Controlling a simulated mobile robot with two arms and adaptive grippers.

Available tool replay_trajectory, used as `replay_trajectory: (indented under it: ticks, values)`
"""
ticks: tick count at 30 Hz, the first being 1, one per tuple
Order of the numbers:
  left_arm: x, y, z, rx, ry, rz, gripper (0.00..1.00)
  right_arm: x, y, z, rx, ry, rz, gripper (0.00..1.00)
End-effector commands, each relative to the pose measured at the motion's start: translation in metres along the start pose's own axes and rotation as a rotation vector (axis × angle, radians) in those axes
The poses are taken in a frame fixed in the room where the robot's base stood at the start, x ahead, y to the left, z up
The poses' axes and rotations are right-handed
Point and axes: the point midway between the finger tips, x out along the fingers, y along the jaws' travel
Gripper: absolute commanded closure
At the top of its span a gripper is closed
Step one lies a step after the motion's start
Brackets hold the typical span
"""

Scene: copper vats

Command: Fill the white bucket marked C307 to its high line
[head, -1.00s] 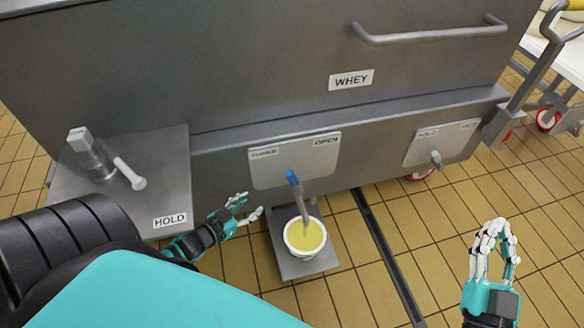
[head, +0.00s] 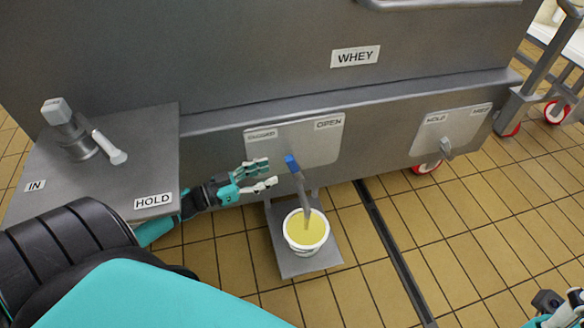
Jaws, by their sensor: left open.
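The white bucket (head: 289,243) stands upright under the whey vat's outlet with yellow liquid in it. Its C307 mark and high line cannot be read from here. A blue-tipped lever (head: 291,163) is on the outlet plate (head: 331,153), which has a label at its left and OPEN at its right. A grey spout (head: 300,188) points down over the bucket; I cannot tell clearly whether liquid is running. My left gripper (head: 268,173) is open, just left of the blue tip and apart from it. My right gripper (head: 565,305) is partly cut off at the bottom right corner.
The bucket rests on a grey stand (head: 323,262). The vat (head: 220,60) carries a WHEY sign (head: 355,57). A second plate with a knob (head: 445,147) is at right. A metal shelf (head: 150,130) labelled HOLD is at left. A dark floor channel (head: 392,245) runs past the stand.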

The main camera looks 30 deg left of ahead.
Motion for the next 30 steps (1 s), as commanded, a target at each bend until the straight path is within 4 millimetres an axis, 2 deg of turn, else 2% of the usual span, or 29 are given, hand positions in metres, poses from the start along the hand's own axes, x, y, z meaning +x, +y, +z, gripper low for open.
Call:
replay_trajectory:
  ticks: [1,6,12,18,25,30]
  values:
    - [0.013,0.000,0.002,0.002,0.005,0.002,0.56,-0.004,0.000,0.002,-0.001,0.007,-0.003,1.00]
    - [0.047,0.000,0.002,0.002,0.004,0.001,0.56,0.001,0.000,0.004,-0.006,0.041,-0.016,1.00]
    - [0.073,0.000,0.001,0.000,0.002,0.000,0.56,0.006,0.000,0.006,-0.009,0.064,-0.026,1.00]
    - [0.082,0.000,0.000,0.000,0.000,0.000,0.56,0.009,0.000,0.006,-0.010,0.071,-0.030,1.00]
    - [0.082,0.000,0.000,0.000,0.000,-0.001,0.57,0.009,0.000,0.007,-0.010,0.070,-0.030,1.00]
    - [0.082,0.000,0.000,0.000,0.000,-0.001,0.80,0.009,0.000,0.006,-0.009,0.071,-0.031,1.00]
